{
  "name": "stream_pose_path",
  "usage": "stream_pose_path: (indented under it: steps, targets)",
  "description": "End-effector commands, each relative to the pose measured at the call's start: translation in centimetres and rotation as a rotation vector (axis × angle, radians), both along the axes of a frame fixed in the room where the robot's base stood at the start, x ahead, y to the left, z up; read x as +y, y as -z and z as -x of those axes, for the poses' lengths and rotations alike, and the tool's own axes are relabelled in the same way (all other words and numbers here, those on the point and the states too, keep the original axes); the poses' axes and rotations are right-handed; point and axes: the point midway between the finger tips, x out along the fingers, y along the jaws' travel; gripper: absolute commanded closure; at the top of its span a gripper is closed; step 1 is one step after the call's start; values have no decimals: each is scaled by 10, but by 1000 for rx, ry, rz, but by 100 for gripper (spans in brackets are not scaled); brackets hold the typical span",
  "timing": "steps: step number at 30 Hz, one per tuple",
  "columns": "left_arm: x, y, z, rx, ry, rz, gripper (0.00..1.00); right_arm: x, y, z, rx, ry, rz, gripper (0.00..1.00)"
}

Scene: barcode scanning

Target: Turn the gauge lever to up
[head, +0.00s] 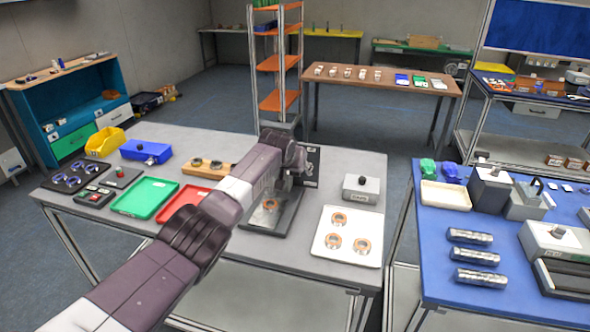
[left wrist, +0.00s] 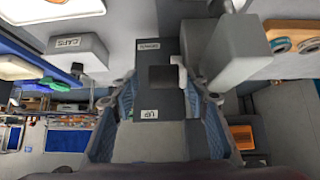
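The gauge stands on the grey table with a dark upright panel (head: 313,166) and a dark base plate (head: 262,218). In the left wrist view its dark panel (left wrist: 160,100) carries a label reading UP and another that seems to read DOWN. A small pale piece (left wrist: 180,72), perhaps the lever, shows at the panel's right edge near the DOWN label. My left gripper (left wrist: 162,88) is open, its fingers on either side of the panel. In the head view my left arm hides much of the gauge, and the fingertips are hard to make out. My right gripper is not in view.
A white tray (head: 345,252) with metal rings lies right of the gauge, below a grey box (head: 361,190) with a black knob. Red (head: 172,204) and green (head: 130,209) trays lie to the left. A blue table (head: 434,281) stands at the right.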

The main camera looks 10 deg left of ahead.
Motion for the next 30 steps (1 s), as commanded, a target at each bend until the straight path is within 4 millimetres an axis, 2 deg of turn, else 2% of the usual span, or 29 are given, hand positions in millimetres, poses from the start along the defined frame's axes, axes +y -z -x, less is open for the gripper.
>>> stream_pose_path:
  steps: [20, 30]
  targets:
    - [4, -1, 1, -1, -4, -3, 59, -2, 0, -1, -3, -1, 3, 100]
    - [5, -17, 17, -2, -3, -4, 59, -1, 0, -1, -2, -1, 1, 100]
